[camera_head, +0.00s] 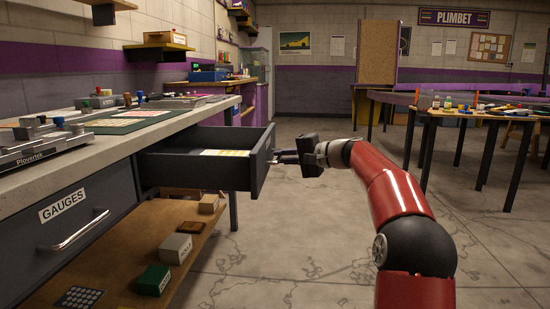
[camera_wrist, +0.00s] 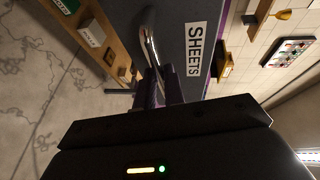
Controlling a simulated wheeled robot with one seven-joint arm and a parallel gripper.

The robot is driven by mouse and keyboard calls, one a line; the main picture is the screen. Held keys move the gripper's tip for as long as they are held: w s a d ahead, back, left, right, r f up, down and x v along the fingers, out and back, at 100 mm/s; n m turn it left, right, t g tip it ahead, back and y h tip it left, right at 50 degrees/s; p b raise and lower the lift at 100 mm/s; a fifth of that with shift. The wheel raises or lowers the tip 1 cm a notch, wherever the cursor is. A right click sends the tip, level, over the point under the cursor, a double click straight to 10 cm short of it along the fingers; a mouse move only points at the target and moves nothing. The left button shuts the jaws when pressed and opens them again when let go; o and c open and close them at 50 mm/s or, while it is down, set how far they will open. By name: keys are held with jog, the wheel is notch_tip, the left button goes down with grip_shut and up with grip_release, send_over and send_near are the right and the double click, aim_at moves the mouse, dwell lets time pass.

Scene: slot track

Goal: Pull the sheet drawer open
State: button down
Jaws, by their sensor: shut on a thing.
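The sheet drawer (camera_head: 215,150) is a dark grey drawer pulled well out from under the workbench, with pale yellowish sheets lying inside it. Its front carries a white label reading SHEETS (camera_wrist: 194,48) and a metal bar handle (camera_wrist: 150,38), both clear in the wrist view. My gripper (camera_head: 287,157) is at the drawer front in the head view, its fingers reaching the handle. In the wrist view the fingers (camera_wrist: 164,88) are closed around the lower end of the handle. The exact contact is partly hidden by the gripper body.
A shut drawer labelled GAUGES (camera_head: 62,207) sits nearer on the same bench. A lower wooden shelf (camera_head: 180,225) holds several small boxes. The bench top (camera_head: 180,118) carries tools and a green mat. Concrete floor (camera_head: 290,240) is open in front of the drawer. Tables stand at right.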

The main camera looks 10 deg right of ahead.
dwell(0.3)
jog(key=c, duration=1.5)
grip_release()
jog(key=shift+d, duration=0.1)
jog(key=v, duration=0.7)
jog(key=shift+s+d, duration=0.25)
